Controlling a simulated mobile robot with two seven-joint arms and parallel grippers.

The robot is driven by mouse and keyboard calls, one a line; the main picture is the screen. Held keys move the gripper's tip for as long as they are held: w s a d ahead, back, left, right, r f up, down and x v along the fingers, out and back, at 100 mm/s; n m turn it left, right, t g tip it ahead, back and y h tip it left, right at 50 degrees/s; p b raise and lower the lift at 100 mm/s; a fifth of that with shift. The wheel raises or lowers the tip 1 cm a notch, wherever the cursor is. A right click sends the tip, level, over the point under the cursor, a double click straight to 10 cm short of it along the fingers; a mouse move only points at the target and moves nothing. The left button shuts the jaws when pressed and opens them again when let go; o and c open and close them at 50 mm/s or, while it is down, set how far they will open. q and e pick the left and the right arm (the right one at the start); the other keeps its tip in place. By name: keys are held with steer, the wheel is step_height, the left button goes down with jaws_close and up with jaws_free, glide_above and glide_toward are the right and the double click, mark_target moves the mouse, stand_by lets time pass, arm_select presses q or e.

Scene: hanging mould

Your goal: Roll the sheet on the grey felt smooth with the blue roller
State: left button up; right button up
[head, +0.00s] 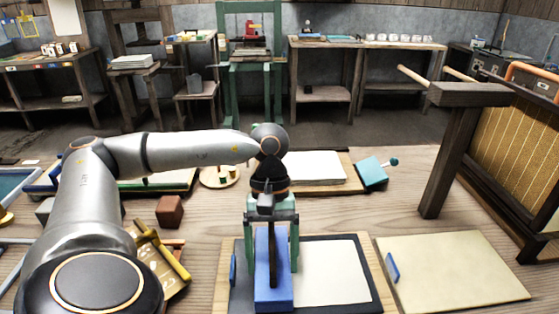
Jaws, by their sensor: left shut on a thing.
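A white sheet (330,272) lies on the dark grey felt (376,295) at the front middle of the table. The felt rests on a wooden board (223,300). My left gripper (271,238) points down over the felt and is shut on the blue roller (272,285). The roller lies lengthwise away from me, over the left part of the sheet. It hides the sheet beneath it, and I cannot tell whether it touches the sheet. My right gripper is not in view.
A cream board (455,275) with a small blue tab (392,268) lies to the right. A large wooden mould (520,150) stands at the far right. A white stack (312,168) and a teal block (371,173) lie behind. A brown block (170,211) sits left.

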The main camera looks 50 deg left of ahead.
arm_select(q)
steer(key=shift+s+a, duration=0.4)
steer(key=shift+s, duration=0.1)
steer(key=shift+w+d+f, duration=0.15)
steer(key=shift+w+d, duration=0.55)
steer(key=shift+w, duration=0.15)
steer(key=shift+w+d+r, duration=0.1)
steer(key=shift+w+d, duration=0.55)
steer(key=shift+w, duration=0.2)
steer(key=shift+w+d+r, duration=0.1)
steer(key=shift+w+d, duration=0.55)
steer(key=shift+w, duration=0.15)
steer(key=shift+w+d+f, duration=0.2)
steer(key=shift+w+d, duration=1.2)
steer(key=shift+w, duration=0.3)
steer(key=shift+w+d+r, duration=0.15)
steer(key=shift+w+d, duration=1.05)
steer(key=shift+w, duration=0.3)
steer(key=shift+w+d, duration=0.1)
steer(key=shift+w, duration=0.1)
steer(key=shift+w+d+b, duration=0.45)
steer(key=shift+w+d, duration=0.2)
steer(key=shift+w, duration=0.15)
